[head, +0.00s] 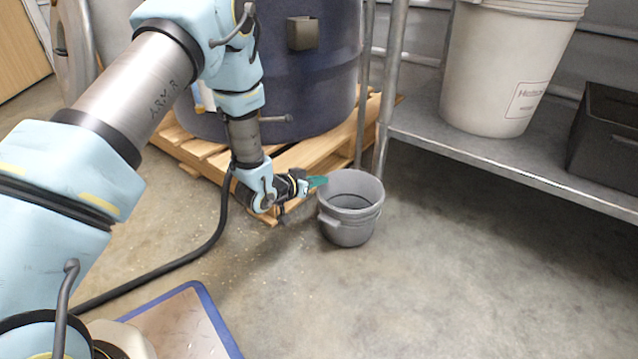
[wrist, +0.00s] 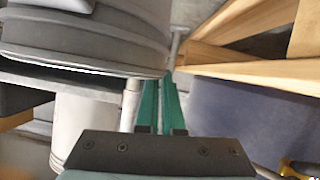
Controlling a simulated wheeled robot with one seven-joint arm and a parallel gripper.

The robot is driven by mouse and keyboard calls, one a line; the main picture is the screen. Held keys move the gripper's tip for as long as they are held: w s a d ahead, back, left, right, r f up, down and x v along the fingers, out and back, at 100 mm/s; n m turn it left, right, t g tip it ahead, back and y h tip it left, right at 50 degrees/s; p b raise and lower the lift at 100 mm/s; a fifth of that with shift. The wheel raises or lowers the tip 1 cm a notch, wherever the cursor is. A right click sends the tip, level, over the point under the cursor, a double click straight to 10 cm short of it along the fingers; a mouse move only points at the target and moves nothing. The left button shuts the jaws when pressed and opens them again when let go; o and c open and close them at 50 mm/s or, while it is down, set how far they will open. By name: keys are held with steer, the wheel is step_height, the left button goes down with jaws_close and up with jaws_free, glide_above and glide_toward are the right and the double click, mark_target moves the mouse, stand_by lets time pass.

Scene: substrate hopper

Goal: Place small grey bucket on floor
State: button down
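The small grey bucket (head: 350,225) is upright, with its open top showing, beside the wooden pallet. Its base is at or just above the concrete floor; I cannot tell whether it touches. My gripper (head: 318,182) reaches it from the left, with green fingertips at the rim. In the wrist view, the bucket (wrist: 85,45) fills the upper left. The green fingers of my gripper (wrist: 163,78) are close together, with a narrow gap, and appear shut on the edge of the rim. The exact contact is partly hidden.
A wooden pallet (head: 300,155) carries a dark blue drum (head: 310,80) behind my gripper. A metal shelf (head: 480,155) at right holds a white bucket (head: 500,70) and a black bin (head: 610,135). Its post stands just behind the grey bucket. The floor (head: 450,280) in front is clear.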

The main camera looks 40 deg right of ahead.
steer(key=shift+f, duration=0.1)
steer(key=c, duration=1.1)
jaws_free()
steer(key=shift+o, duration=0.2)
steer(key=shift+r, duration=0.2)
steer(key=p+v, duration=0.6)
steer(key=v, duration=0.6)
steer(key=shift+p, duration=0.3)
